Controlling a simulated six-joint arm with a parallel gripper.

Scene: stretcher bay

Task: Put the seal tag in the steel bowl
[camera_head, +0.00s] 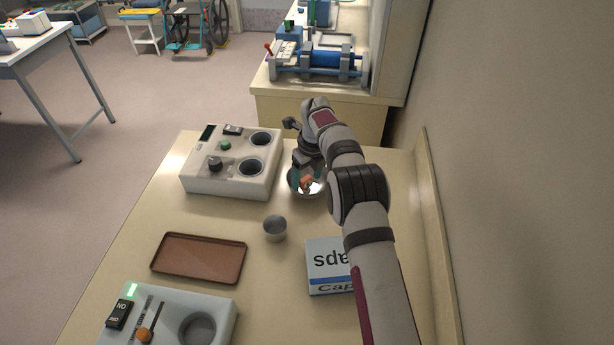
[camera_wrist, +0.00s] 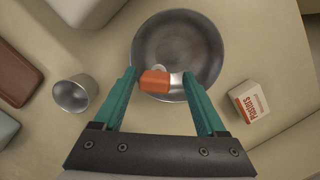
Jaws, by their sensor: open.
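The steel bowl (camera_head: 311,195) stands on the bench at the far end of my arm; it fills the upper middle of the wrist view (camera_wrist: 172,35). An orange seal tag (camera_wrist: 155,82) with a pale part beside it appears over the near part of the bowl. It also shows as an orange patch in the head view (camera_head: 306,183). My gripper (camera_wrist: 165,75) is open, its teal fingers reaching over the bowl's near side. The tag lies between the fingers, nearer the left one. I cannot tell whether it touches that finger or the bowl's bottom.
A small metal cup (camera_head: 275,229) stands near the bowl. A white device with two wells (camera_head: 195,183) is to its left. A brown tray (camera_head: 198,258), a Caps box (camera_head: 327,265) and another device (camera_head: 170,315) are nearer. A small carton (camera_wrist: 249,101) sits right of the bowl.

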